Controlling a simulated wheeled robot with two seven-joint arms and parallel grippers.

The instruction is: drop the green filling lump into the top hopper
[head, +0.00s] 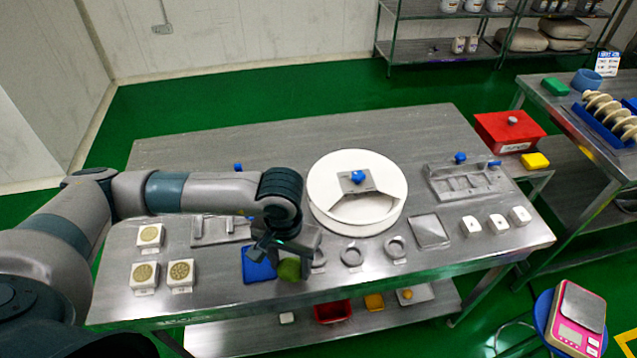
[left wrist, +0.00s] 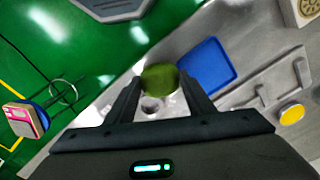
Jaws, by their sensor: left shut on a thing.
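The green filling lump (head: 289,270) is a rounded dark green piece low in my left gripper (head: 281,258). In the left wrist view the lump (left wrist: 160,77) sits between the two fingertips, and the gripper (left wrist: 162,88) is shut on it. The gripper is over the front of the steel table, just right of a blue tray (head: 256,270). A white round drum (head: 329,214) with an open wedge and a blue knob stands behind and to the right of the gripper. I cannot tell whether this drum is the top hopper. My right gripper is out of view.
Grey rings (head: 352,254) lie right of the lump. White blocks with patterned discs (head: 150,236) stand at the left, and a grey fixture (head: 466,184) and small white blocks (head: 497,224) at the right. A red box (head: 510,135) stands beyond the right end.

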